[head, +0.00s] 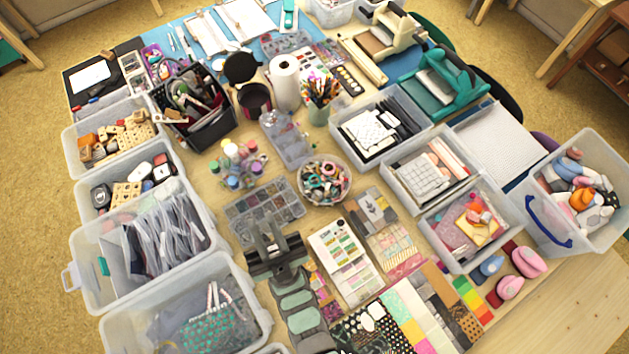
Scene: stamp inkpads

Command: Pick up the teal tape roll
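A round bowl (326,204) of small tape rolls stands near the middle of the table. Its rolls (325,181) are heaped in pink, white, teal and other colours. I cannot clearly single out one teal roll at this size. My gripper (268,236) is dark and lies to the lower left of the bowl, apart from it, over the near edge of a compartment box. No object shows in it. Its fingers are too small and dark to tell their opening.
The clear compartment box (262,208) is left of the bowl. Small ink bottles (238,165) stand behind that box. A paint-sample sheet (344,262) lies in front of the bowl. Clear bins (436,178) line the right, more bins (160,255) the left. Brush cup (318,112) stands behind.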

